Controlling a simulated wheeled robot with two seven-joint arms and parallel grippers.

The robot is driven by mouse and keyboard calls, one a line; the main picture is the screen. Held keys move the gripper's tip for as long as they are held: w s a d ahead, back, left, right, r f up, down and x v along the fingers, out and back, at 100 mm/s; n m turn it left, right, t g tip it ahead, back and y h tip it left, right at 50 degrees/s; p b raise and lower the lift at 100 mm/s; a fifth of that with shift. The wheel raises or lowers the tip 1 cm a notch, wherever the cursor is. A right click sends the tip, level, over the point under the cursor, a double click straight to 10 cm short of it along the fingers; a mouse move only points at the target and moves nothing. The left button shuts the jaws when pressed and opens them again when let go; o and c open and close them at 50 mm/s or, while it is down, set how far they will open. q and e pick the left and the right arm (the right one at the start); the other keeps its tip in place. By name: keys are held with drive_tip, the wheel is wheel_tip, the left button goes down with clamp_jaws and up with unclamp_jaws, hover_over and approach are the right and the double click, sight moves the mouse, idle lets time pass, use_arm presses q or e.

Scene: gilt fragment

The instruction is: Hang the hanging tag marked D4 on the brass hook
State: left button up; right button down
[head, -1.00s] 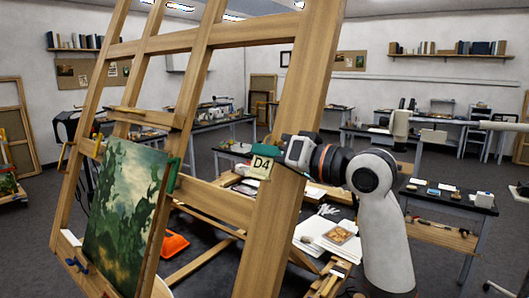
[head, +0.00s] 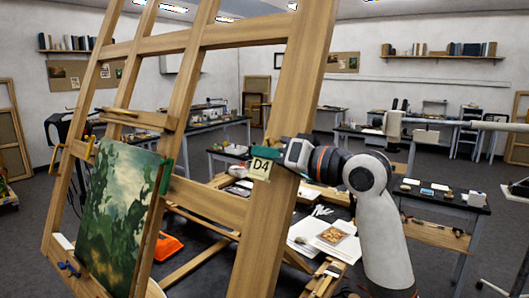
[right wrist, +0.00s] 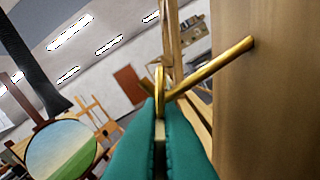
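The cream tag marked D4 (head: 261,169) hangs just below the green fingertips of my right gripper (head: 266,152), in front of the easel's right post. In the right wrist view the green fingers (right wrist: 160,150) are shut on the tag's brass ring (right wrist: 159,82), which shows edge-on; the tag itself is hidden there. The brass hook (right wrist: 212,69) sticks out of the wooden post and slopes down to the ring. A short brass end shows on the ring's other side. I cannot tell whether the hook passes through the ring or behind it. My left gripper is not in view.
The wooden easel post (head: 295,110) stands close beside my right gripper. A green landscape painting (head: 118,215) rests on the easel at left. Behind are a dark table with papers (head: 305,235), an orange object (head: 168,247) and further workbenches.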

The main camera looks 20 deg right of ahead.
drive_tip(key=shift+f, duration=0.2)
drive_tip(key=shift+w+d+f+n+b, duration=0.1)
drive_tip(key=shift+d+f+n+b, duration=0.05)
drive_tip(key=shift+n+b, duration=0.55)
drive_tip(key=shift+w+d+f+n, duration=0.2)
drive_tip(key=shift+d+f+n, duration=0.05)
drive_tip(key=shift+n, duration=0.35)
drive_tip(key=shift+w+d+n+b, duration=0.15)
drive_tip(key=shift+n+b, duration=0.15)
drive_tip(key=shift+n, duration=0.6)
drive_tip(key=shift+f, duration=0.1)
drive_tip(key=c, duration=1.6)
unclamp_jaws()
drive_tip(key=shift+o, duration=0.2)
